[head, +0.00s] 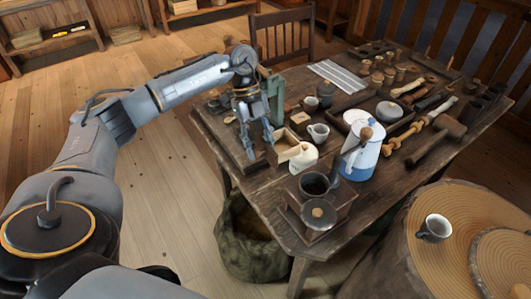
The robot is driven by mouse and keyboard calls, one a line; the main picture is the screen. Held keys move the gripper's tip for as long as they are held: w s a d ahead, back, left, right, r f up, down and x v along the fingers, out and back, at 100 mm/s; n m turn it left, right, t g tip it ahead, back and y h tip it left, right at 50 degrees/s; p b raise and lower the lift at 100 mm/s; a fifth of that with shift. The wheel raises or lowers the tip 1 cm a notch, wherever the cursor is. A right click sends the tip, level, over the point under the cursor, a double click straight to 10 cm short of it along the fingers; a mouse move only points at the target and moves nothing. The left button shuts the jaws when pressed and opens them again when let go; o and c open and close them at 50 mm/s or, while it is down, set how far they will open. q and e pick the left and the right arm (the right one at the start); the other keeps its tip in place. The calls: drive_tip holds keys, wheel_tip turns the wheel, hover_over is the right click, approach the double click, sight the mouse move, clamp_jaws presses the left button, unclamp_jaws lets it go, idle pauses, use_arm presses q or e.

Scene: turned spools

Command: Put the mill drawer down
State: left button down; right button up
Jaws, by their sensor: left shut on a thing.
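The mill drawer (287,146) is a small, light-wood open box near the table's left front edge. My left gripper (262,146) points down at the drawer's left end and is shut on it. The fingers hide that end, and I cannot tell whether the drawer touches the table. A dark wooden box with a round top (319,213), which looks like the mill, stands at the front corner of the table (268,190). My right gripper is not in view.
A cream jar (303,158) and a white cup (317,133) stand close right of the drawer. A blue-and-white pot (361,154) stands further right. Turned spools and tools crowd the table's right side. A sack (250,249) stands on the floor below the front edge.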

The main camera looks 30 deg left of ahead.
use_arm(q)
drive_tip(key=w+f, duration=0.2)
drive_tip(key=shift+d+f, duration=0.15)
drive_tip(key=shift+f, duration=1.7)
drive_tip(key=shift+f, duration=0.15)
drive_tip(key=c, duration=0.7)
unclamp_jaws()
drive_tip(key=shift+c, duration=0.2)
drive_tip(key=b, duration=0.1)
approach(265, 148)
drive_tip(key=f, duration=0.1)
drive_tip(key=w+a+f, duration=0.2)
drive_tip(key=shift+f, duration=0.15)
